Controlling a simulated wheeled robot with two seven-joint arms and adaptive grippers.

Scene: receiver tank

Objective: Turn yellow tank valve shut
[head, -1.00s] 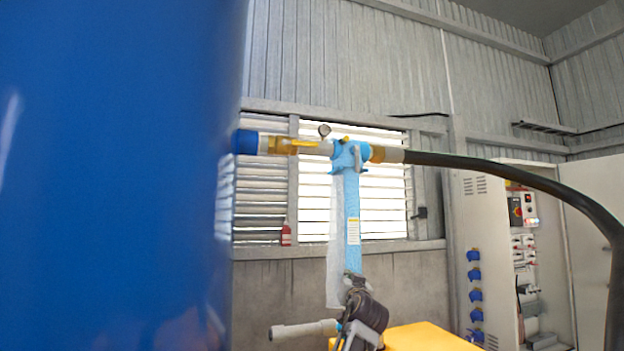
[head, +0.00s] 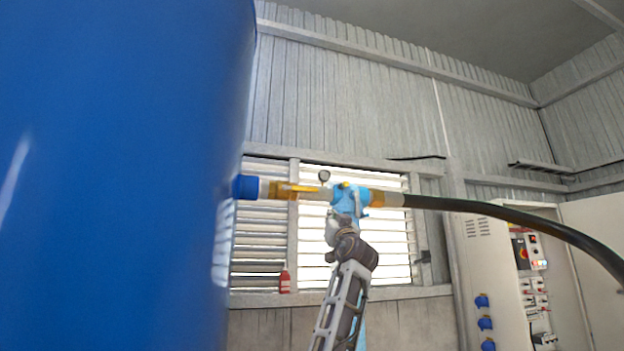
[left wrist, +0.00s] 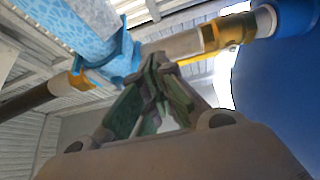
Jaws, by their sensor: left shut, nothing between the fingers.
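The yellow valve handle (head: 298,188) lies along the pipe beside the blue tank (head: 110,180). In the left wrist view the handle (left wrist: 195,59) runs beside the pipe, from the brass valve body (left wrist: 228,32) toward my fingertips. My left gripper (head: 338,214) is raised in front of the light blue filter head (head: 352,198), right of the handle and slightly lower. In the left wrist view its fingers (left wrist: 157,66) are shut and empty, near the handle's free end. I cannot tell whether they touch it. My right gripper is not in view.
A black hose (head: 500,210) runs right from the filter head. A small gauge (head: 324,176) stands above the pipe. An open electrical cabinet (head: 470,260) stands at the right. A louvred window (head: 395,235) is behind the pipe.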

